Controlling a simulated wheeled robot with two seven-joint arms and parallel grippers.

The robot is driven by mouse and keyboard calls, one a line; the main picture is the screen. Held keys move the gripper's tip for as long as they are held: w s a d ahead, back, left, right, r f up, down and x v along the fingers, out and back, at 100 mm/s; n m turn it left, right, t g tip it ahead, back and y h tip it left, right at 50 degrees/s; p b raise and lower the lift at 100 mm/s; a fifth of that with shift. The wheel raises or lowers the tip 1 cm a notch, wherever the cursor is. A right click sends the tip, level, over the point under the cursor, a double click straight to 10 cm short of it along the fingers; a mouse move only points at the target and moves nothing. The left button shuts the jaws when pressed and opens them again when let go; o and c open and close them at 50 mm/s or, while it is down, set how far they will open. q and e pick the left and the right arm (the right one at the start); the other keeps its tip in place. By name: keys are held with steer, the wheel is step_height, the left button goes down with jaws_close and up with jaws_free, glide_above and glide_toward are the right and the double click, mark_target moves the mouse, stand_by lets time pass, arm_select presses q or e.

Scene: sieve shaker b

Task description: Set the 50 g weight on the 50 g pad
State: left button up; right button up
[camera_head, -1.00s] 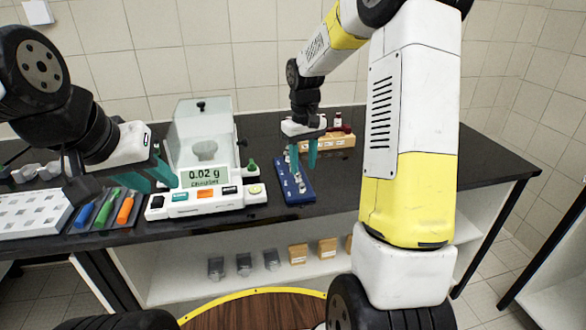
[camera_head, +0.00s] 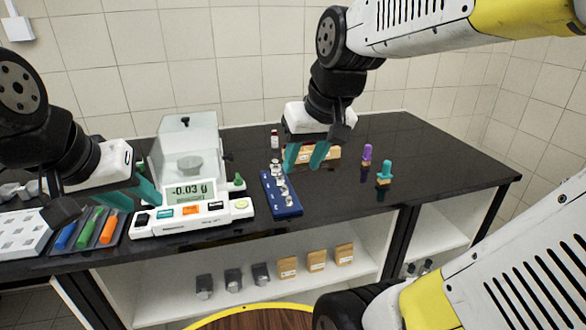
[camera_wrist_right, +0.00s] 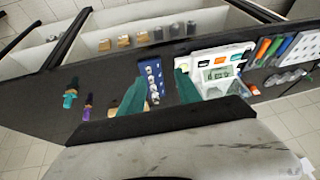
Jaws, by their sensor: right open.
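Several metal weights (camera_head: 280,180) stand in a row on the blue tray (camera_head: 290,210), right of the balance (camera_head: 190,219). The tray also shows between my fingers in the right wrist view (camera_wrist_right: 142,72). The weights' markings are too small to read, so I cannot tell which is 50 g or make out a 50 g pad. My right gripper (camera_head: 305,160) is open and empty above the table, behind and right of the tray; it also shows in the right wrist view (camera_wrist_right: 158,95). My left gripper (camera_head: 132,198) has its fingers apart, left of the balance.
The balance's glass chamber (camera_head: 187,140) stands behind its display, which reads -0.03 g. A wooden block (camera_head: 328,153) is behind my right gripper. A purple-topped item (camera_head: 367,153) and a teal-topped item (camera_head: 384,170) stand at right. Coloured tools (camera_head: 88,228) lie at left. The table's right end is clear.

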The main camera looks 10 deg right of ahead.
steer(key=shift+m+t+y, duration=0.3)
steer(key=shift+t, duration=0.4)
steer(key=s, duration=0.5)
steer(key=shift+a+f, duration=0.25)
steer(key=shift+a, duration=0.1)
arm_select(q)
steer(key=shift+c, duration=0.3)
